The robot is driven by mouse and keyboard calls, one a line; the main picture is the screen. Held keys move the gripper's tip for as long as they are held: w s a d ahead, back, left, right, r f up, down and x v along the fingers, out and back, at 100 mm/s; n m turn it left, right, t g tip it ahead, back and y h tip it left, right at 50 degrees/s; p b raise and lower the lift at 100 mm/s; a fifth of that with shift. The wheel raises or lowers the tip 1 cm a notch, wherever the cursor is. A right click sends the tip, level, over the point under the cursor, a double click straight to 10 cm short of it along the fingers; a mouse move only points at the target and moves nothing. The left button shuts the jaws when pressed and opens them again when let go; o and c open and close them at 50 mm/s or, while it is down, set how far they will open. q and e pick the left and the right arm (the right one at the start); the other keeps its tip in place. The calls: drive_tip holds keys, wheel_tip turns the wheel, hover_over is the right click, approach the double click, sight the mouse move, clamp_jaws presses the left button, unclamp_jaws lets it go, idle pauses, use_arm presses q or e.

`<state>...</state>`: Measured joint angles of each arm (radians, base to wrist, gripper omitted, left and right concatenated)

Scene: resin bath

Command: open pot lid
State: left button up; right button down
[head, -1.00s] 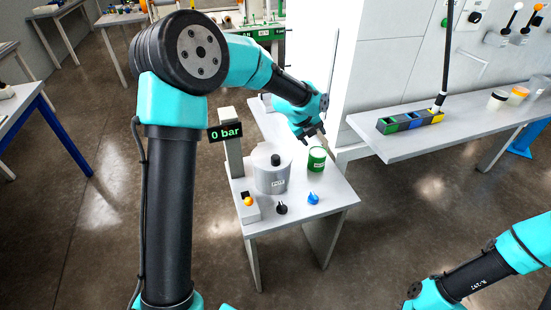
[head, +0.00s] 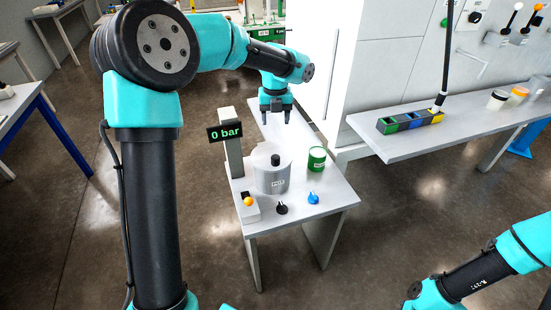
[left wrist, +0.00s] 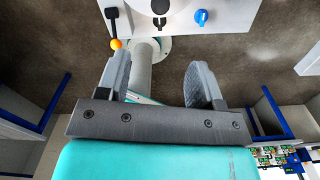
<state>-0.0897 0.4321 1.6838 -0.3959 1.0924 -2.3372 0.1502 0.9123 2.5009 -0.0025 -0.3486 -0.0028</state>
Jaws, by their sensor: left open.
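The grey pot (head: 271,178) stands on the small grey table, with its lid on and a black knob (head: 275,160) on top. It shows only in part at the top of the left wrist view (left wrist: 160,6). My left gripper (head: 276,118) is above the table, behind and above the pot, pointing down. Its two fingers (left wrist: 162,84) are apart with nothing between them in the left wrist view. My right arm shows at the lower right of the head view, but its gripper is out of view.
A display reading 0 bar (head: 226,131) stands on a post left of the pot. A green can (head: 317,159) is to the right. An orange-tipped lever (head: 248,200), a black knob (head: 281,208) and a blue knob (head: 313,197) are in front. A side bench (head: 400,145) is at right.

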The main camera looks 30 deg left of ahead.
sight(276, 157)
use_arm(q)
wheel_tip(276, 157, down, 17)
drive_tip(key=shift+f, duration=0.15)
idle(0.5)
drive_tip(key=shift+c, duration=0.4)
clamp_jaws()
